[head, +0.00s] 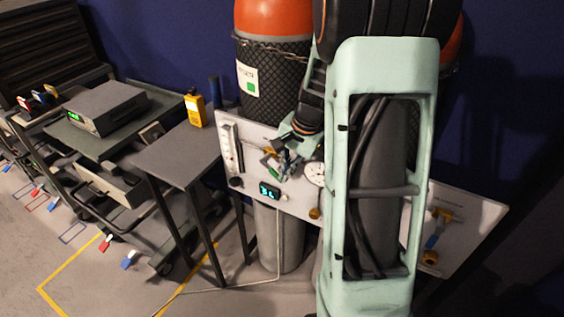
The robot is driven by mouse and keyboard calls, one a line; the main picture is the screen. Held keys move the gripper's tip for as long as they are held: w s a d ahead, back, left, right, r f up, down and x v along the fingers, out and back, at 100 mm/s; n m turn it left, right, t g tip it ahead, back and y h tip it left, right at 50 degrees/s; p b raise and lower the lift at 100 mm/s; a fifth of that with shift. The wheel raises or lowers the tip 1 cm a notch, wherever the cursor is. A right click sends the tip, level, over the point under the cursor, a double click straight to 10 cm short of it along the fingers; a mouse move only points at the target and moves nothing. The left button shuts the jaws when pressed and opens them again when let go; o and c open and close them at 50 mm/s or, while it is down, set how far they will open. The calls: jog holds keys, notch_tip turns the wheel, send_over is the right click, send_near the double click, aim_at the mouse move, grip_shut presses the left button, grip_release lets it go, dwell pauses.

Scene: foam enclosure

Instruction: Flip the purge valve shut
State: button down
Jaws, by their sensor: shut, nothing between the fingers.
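A white panel (235,128) stands in front of the gas cylinders, partly hidden by my arm. My gripper (283,172) is in front of the panel's left half, between a clear flow tube and a round gauge. It is shut, with nothing visible between its fingers. A small brass fitting (269,150) shows just left of the gripper. At the panel's right end is a brass valve (443,214) with a blue handle (433,241) pointing down and slightly left. I cannot tell which fitting is the purge valve, or whether the gripper touches anything.
A flow tube (229,150), a lit display (270,190) and a gauge (315,173) sit on the panel near my gripper. Orange-topped cylinders (272,18) stand behind. A grey table (180,157) with a yellow device (195,109) and a cart (75,131) are left.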

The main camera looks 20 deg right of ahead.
jog(key=shift+b+x, duration=0.5)
jog(key=shift+x, duration=0.5)
jog(key=shift+w+a+f, duration=0.1)
jog(key=shift+f, duration=0.05)
